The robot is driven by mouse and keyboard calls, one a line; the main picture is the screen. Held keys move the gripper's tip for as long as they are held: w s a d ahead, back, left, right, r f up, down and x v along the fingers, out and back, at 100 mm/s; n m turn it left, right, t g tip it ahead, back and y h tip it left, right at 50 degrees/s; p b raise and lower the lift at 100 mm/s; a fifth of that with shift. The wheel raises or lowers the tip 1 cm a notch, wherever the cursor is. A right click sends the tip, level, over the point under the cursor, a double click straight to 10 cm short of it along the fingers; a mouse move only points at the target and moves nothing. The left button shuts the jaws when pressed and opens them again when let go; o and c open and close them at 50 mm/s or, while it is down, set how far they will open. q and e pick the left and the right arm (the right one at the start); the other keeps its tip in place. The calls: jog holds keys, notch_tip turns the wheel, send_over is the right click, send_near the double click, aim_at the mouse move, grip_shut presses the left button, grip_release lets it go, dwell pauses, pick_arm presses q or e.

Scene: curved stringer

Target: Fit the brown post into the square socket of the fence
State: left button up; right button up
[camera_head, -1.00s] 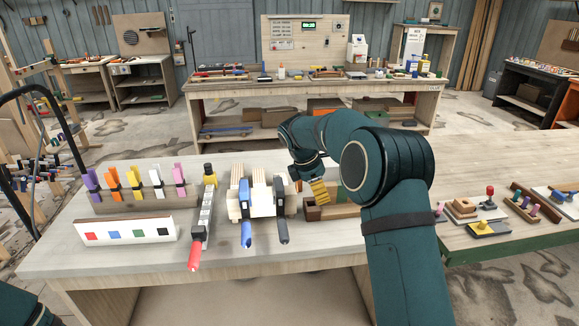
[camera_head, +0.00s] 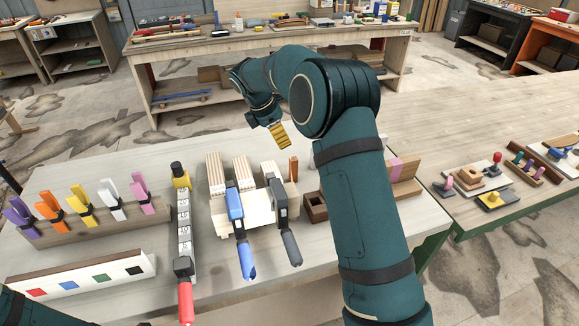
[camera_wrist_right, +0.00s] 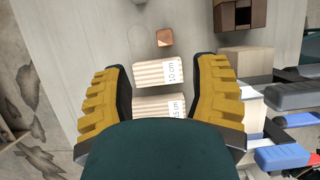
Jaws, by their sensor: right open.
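The brown post (camera_head: 294,168) stands upright on the bench, at the right back of the pale wooden blocks. In the right wrist view its square top (camera_wrist_right: 164,37) lies ahead of the fingers, near the middle. The dark brown square socket (camera_head: 316,206) sits at the left end of the fence (camera_head: 405,186); it also shows in the wrist view (camera_wrist_right: 242,14). My right arm hides the fence's middle. My right gripper (camera_head: 279,134) points down above and behind the post; its yellow fingers (camera_wrist_right: 160,98) are apart and empty. My left gripper is out of view.
Pale blocks (camera_head: 241,172) marked with lengths stand beside the post, with blue (camera_head: 238,225) and black clamps (camera_head: 284,222) in front. A grey bar clamp (camera_head: 184,215) and a rack of coloured clamps (camera_head: 95,215) are left. The bench behind the post is clear.

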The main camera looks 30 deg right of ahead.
aim_at(293, 158)
jog(key=x, duration=0.6)
jog(key=shift+s+d+f+b, duration=0.1)
jog(key=shift+s+f+b, duration=0.05)
jog(key=shift+f+b, duration=0.2)
jog(key=shift+s+b+x, duration=0.15)
jog(key=shift+x, duration=1.2)
jog(key=shift+s+b+x, duration=0.1)
jog(key=shift+b+x, duration=0.05)
jog(key=shift+x, duration=1.2)
grip_shut()
